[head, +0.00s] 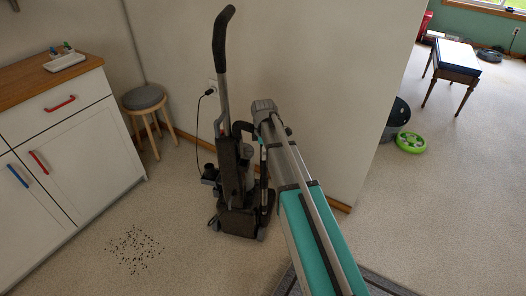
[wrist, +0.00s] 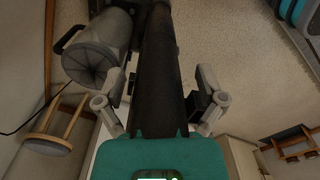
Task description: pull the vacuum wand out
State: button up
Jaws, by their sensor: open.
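The upright vacuum (head: 238,188) stands on the carpet against the wall, its dark handle (head: 222,40) at the top of a grey tube. My arm reaches from the lower right to its middle, and my gripper (head: 243,131) is beside the vacuum there, partly hidden by the arm. In the wrist view a long dark shaft (wrist: 161,65), which looks like the vacuum wand, runs between the fingers of my gripper (wrist: 160,96). The gripper is open, with one finger on each side of the shaft. Whether either pad touches it is unclear.
A power cord runs to a wall outlet (head: 212,87) behind the vacuum. A round stool (head: 145,97) and a white cabinet (head: 75,155) are at the left. Dark crumbs (head: 135,250) lie on the floor. A green disc (head: 410,142) lies right of the wall corner.

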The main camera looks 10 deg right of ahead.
aim_at(263, 162)
jog(key=shift+f+b, duration=2.9)
jog(key=shift+f, duration=0.35)
grip_shut()
